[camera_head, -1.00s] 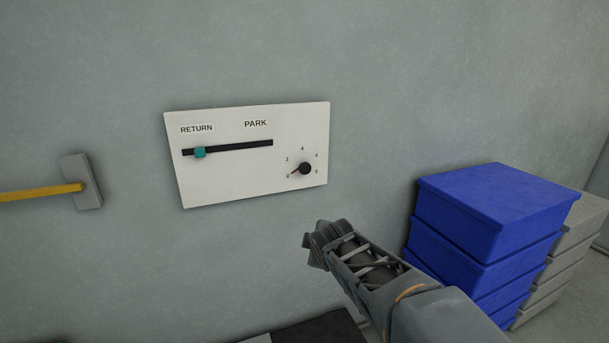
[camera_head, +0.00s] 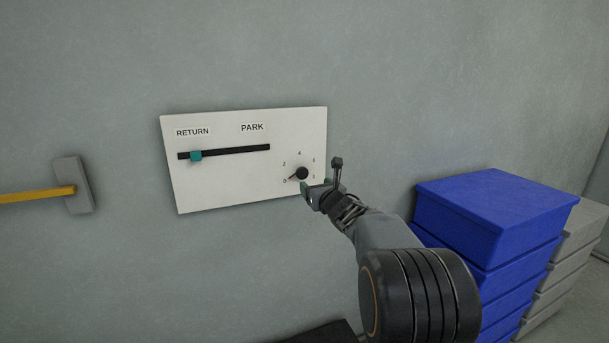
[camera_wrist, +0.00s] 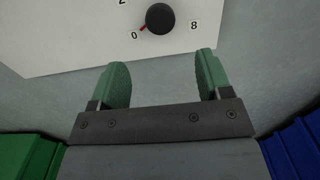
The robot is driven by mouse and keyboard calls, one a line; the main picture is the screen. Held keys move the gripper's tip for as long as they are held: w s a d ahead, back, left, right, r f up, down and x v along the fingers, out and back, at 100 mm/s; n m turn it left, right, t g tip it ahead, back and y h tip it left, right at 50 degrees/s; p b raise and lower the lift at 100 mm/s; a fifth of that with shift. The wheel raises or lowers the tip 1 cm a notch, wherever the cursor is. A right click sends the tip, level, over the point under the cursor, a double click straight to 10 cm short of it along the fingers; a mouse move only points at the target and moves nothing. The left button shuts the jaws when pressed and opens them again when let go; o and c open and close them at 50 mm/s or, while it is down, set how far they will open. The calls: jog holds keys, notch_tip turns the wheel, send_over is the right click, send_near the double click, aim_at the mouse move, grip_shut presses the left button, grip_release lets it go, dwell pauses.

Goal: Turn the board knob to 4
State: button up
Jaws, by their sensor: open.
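The white board (camera_head: 225,185) is fixed to the grey wall. Its round black knob (camera_head: 302,173) sits at the lower right, with numbers around it. The knob's red pointer is toward 0. In the wrist view the knob (camera_wrist: 160,18) is at the top, with 0 at its lower left and 8 at its right. My gripper (camera_head: 320,189) is just below and right of the knob. In the wrist view my gripper (camera_wrist: 159,78) has its two green fingers apart, nothing between them, with the knob beyond the tips.
The board also has a slider with a teal handle (camera_head: 196,156) near the RETURN label. A yellow bar with a grey end plate (camera_head: 74,185) is at the left. Stacked blue crates (camera_head: 490,215) and grey crates (camera_head: 570,245) stand at the right. A green thing (camera_wrist: 25,155) shows at lower left in the wrist view.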

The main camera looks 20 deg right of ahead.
aim_at(303, 174)
jog(key=w+p, duration=0.3)
jog(key=w, duration=0.7)
jog(key=shift+c, duration=0.2)
jog(key=c, duration=0.9)
